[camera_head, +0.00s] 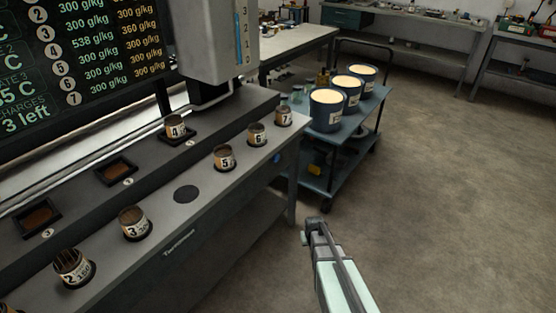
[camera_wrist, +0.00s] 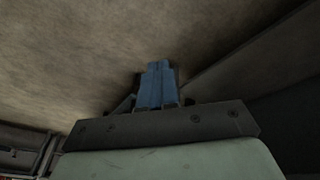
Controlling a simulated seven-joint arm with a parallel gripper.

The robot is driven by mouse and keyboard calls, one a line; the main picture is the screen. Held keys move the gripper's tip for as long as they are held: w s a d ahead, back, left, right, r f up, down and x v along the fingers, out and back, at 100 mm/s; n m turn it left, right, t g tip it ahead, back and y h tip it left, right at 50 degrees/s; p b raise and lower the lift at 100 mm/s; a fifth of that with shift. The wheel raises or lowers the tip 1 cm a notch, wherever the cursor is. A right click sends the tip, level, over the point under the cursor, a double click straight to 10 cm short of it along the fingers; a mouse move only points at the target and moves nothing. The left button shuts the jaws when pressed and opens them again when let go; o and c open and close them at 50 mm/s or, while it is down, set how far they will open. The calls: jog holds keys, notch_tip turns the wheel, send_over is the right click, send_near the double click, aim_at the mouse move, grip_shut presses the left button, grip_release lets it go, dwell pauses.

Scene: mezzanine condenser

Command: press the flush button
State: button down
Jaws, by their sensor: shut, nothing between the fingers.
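I cannot make out a flush button in either view. A round dark disc (camera_head: 186,193) lies flat on the bench between jars 3 and 5, and I cannot tell what it is. My gripper (camera_wrist: 157,82) shows in the wrist view with its blue fingers together and nothing between them. In the head view my pale arm end, with a dark tip, reaches up from the lower edge over the floor, to the right of the bench and apart from it.
Several numbered jars, such as jar 5 (camera_head: 224,158), stand on the grey bench (camera_head: 160,215). A grey machine (camera_head: 218,45) and a dark display board (camera_head: 85,60) rise behind. A blue cart (camera_head: 345,150) carries pots labelled on their sides. The floor (camera_head: 440,190) at right is clear.

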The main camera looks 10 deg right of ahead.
aim_at(276, 158)
jog(key=w+r+n+t, duration=0.1)
jog(key=w+r+t, duration=0.2)
jog(key=w, duration=0.3)
jog(key=w+d+r+n+t, duration=0.1)
jog(key=w+r+n+t, duration=0.15)
jog(key=w, duration=0.45)
jog(key=w+r+n+t, duration=0.1)
jog(key=w+r+t, duration=0.25)
jog(key=w, duration=0.25)
jog(key=w+a+r+n+t, duration=0.1)
jog(key=w+r+n+t, duration=0.2)
jog(key=r, duration=0.8)
jog(key=n+t, duration=0.2)
jog(key=t, duration=0.1)
jog(key=shift+w+a+r+t+y, duration=0.2)
jog(key=shift+a+r+t+y, duration=0.1)
jog(key=shift+a+y, duration=0.1)
jog(key=shift+f, duration=0.1)
jog(key=w+a, duration=0.6)
jog(key=shift+w+a, duration=0.1)
jog(key=shift+w, duration=0.05)
dwell(0.4)
